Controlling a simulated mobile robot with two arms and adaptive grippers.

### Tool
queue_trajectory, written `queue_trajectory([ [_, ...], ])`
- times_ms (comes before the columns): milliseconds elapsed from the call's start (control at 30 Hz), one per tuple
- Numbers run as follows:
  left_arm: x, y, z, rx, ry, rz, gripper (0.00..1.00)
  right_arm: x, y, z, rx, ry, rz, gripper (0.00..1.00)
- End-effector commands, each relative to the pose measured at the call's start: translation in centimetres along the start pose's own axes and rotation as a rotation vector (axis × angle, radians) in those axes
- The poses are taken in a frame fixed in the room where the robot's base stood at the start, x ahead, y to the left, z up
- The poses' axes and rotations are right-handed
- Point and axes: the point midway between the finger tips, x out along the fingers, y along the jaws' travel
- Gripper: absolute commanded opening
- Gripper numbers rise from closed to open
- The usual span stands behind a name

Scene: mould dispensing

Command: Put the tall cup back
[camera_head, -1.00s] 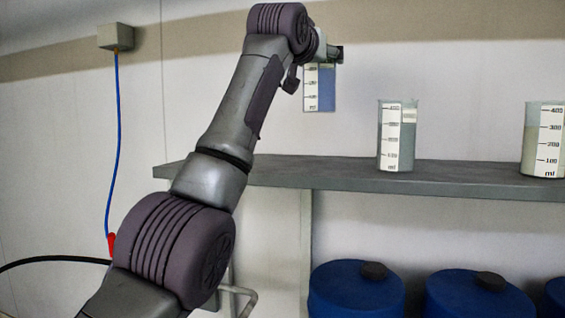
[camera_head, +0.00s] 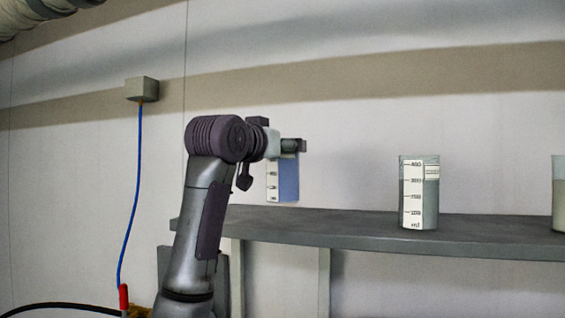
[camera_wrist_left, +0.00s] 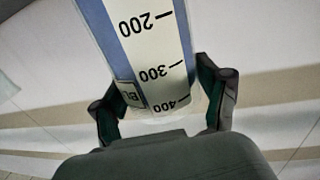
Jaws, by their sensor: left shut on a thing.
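The tall cup (camera_head: 288,180) is a clear measuring cup with a white scale strip and blue contents. My left gripper (camera_head: 290,146) is shut on it near its upper part. The cup hangs upright, its bottom a little above the left part of the grey shelf (camera_head: 330,228) in the picture. I cannot tell if it is directly over the shelf. In the left wrist view the cup (camera_wrist_left: 150,50) sits between both fingers, its scale upside down in that picture. The label near its rim is partly hidden. My right gripper is not in view.
A measuring beaker (camera_head: 419,192) with greyish contents stands on the shelf to the right. Another (camera_head: 559,195) is cut off at the right edge. The shelf between the held cup and the first beaker is clear. A blue cable (camera_head: 138,200) hangs on the wall at left.

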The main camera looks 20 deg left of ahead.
Motion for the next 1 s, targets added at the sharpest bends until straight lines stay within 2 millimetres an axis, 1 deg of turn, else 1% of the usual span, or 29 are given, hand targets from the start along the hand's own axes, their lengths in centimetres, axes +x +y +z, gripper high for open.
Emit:
queue_trajectory([
  [67, 0.1, 0.0, 0.8, 0.000, 0.000, 0.001, 0.05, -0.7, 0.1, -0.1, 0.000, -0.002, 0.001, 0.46],
  [133, 0.0, 0.0, 1.8, -0.001, 0.001, 0.001, 0.05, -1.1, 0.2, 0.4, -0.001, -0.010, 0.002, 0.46],
  [233, 0.0, 0.0, 2.9, -0.001, 0.001, 0.001, 0.05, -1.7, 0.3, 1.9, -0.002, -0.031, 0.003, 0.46],
  [300, 0.0, 0.0, 3.3, -0.001, 0.002, 0.001, 0.05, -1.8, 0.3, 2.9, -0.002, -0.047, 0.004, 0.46],
  [367, 0.0, 0.0, 3.5, -0.001, 0.002, 0.000, 0.05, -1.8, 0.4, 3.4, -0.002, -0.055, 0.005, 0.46],
  [467, 0.0, 0.0, 3.5, -0.001, 0.003, 0.000, 0.05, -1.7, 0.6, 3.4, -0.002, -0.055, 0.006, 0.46],
  [667, 0.0, 0.0, 3.8, -0.001, 0.003, 0.000, 0.05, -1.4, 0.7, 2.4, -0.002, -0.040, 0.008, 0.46],
  [700, 0.1, 0.0, 3.9, -0.001, -0.002, 0.000, 0.78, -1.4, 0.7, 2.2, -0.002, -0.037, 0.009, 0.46],
  [833, 0.1, 0.0, 3.9, -0.001, -0.002, 0.000, 0.99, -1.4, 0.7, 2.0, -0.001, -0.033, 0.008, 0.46],
  [1000, 0.1, 0.0, 3.9, -0.001, -0.002, 0.000, 0.99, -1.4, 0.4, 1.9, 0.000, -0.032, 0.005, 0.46],
])
